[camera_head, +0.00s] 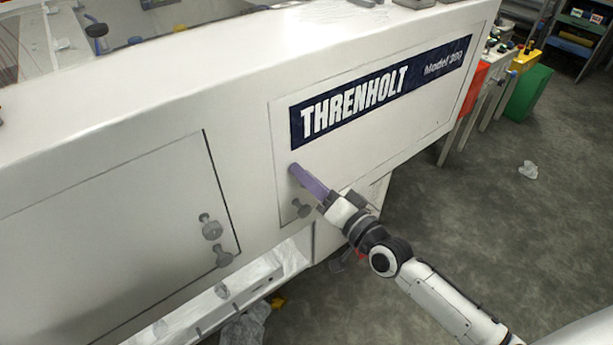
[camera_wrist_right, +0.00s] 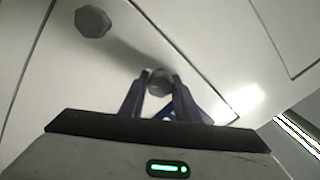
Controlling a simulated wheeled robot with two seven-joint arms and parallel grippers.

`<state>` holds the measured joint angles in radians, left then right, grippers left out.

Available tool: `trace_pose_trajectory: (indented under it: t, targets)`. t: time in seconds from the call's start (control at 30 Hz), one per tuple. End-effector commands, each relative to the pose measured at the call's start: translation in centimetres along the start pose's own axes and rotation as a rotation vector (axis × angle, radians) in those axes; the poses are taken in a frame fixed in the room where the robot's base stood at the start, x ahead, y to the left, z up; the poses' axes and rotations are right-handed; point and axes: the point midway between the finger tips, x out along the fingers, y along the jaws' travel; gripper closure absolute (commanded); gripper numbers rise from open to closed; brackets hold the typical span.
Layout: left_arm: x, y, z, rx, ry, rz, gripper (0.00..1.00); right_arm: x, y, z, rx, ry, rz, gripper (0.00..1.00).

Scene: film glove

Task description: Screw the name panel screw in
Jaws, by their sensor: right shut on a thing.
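In the right wrist view, my right gripper (camera_wrist_right: 160,88) is shut on a grey screw head (camera_wrist_right: 159,80) at the panel face. A second grey screw (camera_head: 303,208) sits just below, and also shows in the wrist view (camera_wrist_right: 92,21). My left gripper is not in view.
A door panel (camera_head: 120,235) with two grey knobs (camera_head: 212,228) lies left of the name panel. An open white ledge (camera_head: 240,290) runs below. The grey floor on the right is mostly clear.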

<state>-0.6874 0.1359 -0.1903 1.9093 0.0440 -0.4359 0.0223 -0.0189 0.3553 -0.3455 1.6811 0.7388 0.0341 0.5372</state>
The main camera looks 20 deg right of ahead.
Motion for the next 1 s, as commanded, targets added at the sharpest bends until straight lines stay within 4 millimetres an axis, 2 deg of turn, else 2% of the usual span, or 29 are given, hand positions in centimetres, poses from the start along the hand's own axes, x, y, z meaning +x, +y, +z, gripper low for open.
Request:
trace_pose_trajectory:
  t: [1.0]
  targets:
    - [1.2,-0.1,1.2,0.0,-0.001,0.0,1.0,0.0,0.3,0.2,0.97,0.001,-0.001,0.94]
